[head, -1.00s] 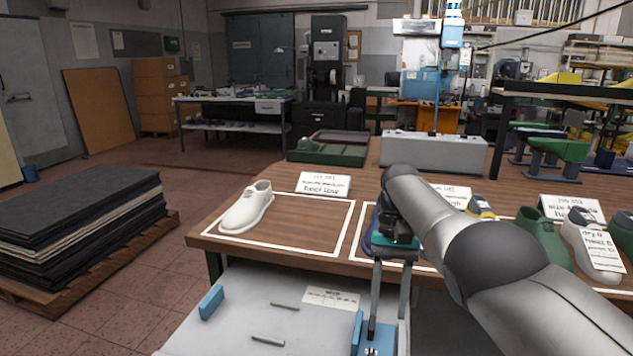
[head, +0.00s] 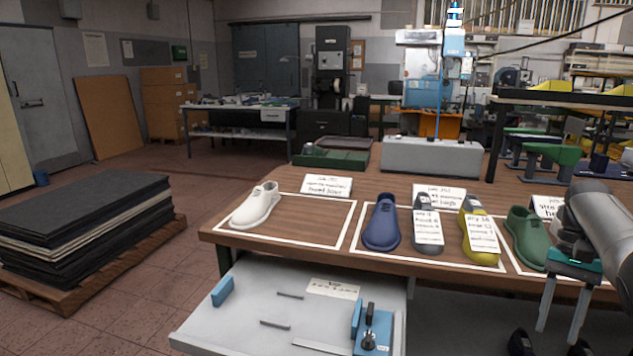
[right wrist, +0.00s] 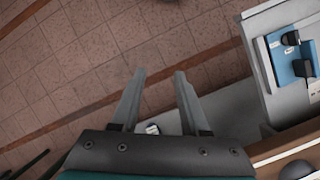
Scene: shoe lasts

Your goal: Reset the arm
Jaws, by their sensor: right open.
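My right gripper (head: 562,312) hangs fingers down in front of the table's front edge, at the right of the head view. In the right wrist view its two fingers (right wrist: 157,80) are spread apart with nothing between them but floor further below. My left gripper is not in view. My right arm covers part of the shoe lasts at the right end of the table.
The wooden table (head: 330,179) holds a white last (head: 256,206), a blue last (head: 382,222), a grey last (head: 426,228), a yellow last (head: 478,232) and a green last (head: 526,237). Below is a grey bench (head: 245,318) with a blue fixture (head: 372,335).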

